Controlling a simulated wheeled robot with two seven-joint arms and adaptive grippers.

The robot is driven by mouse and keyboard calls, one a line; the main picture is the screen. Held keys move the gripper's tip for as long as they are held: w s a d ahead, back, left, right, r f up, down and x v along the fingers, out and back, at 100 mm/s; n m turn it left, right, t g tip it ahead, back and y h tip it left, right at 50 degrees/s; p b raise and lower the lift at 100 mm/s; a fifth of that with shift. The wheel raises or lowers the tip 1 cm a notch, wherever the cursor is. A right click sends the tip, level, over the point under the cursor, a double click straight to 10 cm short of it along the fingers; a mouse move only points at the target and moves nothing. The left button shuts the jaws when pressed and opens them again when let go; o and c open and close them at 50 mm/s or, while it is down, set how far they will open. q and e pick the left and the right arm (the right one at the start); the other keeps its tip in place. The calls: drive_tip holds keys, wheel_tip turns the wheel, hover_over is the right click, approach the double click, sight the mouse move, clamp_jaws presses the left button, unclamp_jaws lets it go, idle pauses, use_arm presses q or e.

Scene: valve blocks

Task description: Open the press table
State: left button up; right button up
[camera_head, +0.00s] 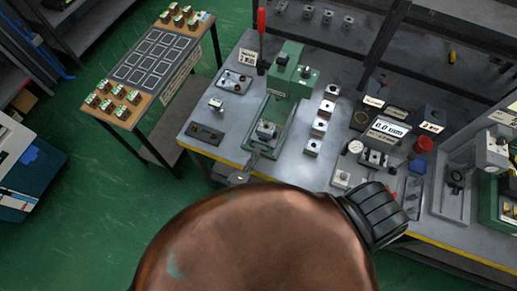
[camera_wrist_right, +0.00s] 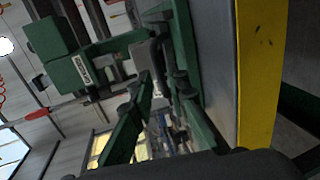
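The green press (camera_head: 288,78) stands on the grey workbench in the head view, with a red-handled lever (camera_head: 261,22) rising beside it. A metal block (camera_head: 266,130) sits low at its front, in the press table area. The press also shows turned sideways in the wrist view (camera_wrist_right: 70,68). My right gripper (camera_head: 242,176) is mostly hidden behind my copper-coloured body, near the bench's front edge below the press. My left gripper is not in view.
The workbench (camera_head: 222,152) has a yellow front edge. Metal blocks (camera_head: 319,127) stand in a row right of the press, and a 0.0 mm display (camera_head: 389,128) is further right. A side table (camera_head: 150,60) with small parts stands at the left. Green floor is free between.

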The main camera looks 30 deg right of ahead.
drive_tip(key=v, duration=0.7)
drive_tip(key=shift+s+a, duration=0.2)
drive_tip(key=shift+s, duration=0.05)
drive_tip(key=shift+r, duration=0.1)
